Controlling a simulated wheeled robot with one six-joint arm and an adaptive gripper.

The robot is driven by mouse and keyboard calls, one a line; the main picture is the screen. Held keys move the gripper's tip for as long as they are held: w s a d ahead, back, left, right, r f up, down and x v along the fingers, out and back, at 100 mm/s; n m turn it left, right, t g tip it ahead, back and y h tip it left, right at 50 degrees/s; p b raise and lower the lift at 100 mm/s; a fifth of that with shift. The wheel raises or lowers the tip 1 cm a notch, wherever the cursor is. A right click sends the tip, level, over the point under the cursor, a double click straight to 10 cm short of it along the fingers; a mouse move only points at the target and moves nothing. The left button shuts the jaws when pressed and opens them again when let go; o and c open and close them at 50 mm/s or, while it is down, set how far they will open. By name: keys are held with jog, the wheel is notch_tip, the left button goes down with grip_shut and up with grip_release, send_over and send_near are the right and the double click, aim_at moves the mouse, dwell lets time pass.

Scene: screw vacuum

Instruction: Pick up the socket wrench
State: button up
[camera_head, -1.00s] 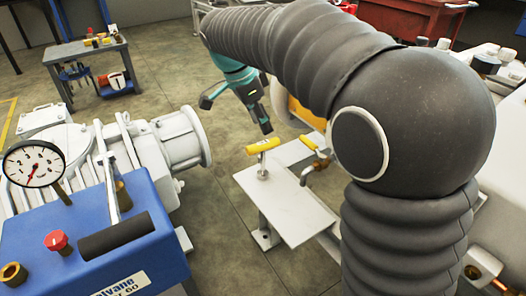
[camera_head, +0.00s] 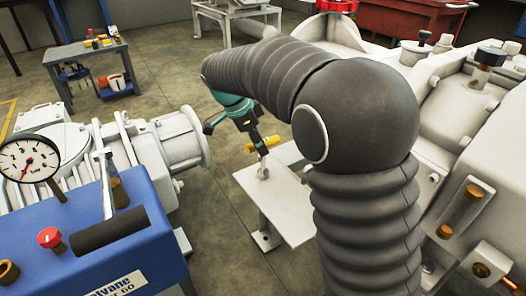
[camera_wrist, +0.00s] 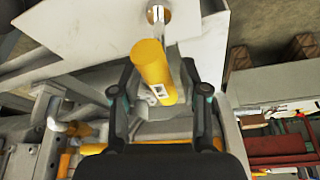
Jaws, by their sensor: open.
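The socket wrench (camera_head: 277,141) has a yellow bar handle on a metal shaft and stands on a white plate (camera_head: 283,209). In the wrist view its yellow handle (camera_wrist: 152,66) lies between my two fingers, with the metal shaft running to the top of the picture. My gripper (camera_wrist: 157,75) is open, with a finger on each side of the handle. Gaps show beside the handle, and it does not look gripped. In the head view my gripper (camera_head: 261,149) is at the handle and partly covers it.
A blue pump with a gauge (camera_head: 28,160) and a lever stands at the left. White machinery (camera_head: 455,130) fills the right. A small tool table (camera_head: 85,52) stands at the back left. Open floor (camera_head: 165,45) lies behind the plate.

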send_over(266, 170)
notch_tip(266, 170, down, 5)
jog(key=shift+s+r+b, duration=0.1)
jog(key=shift+b, duration=0.2)
grip_shut()
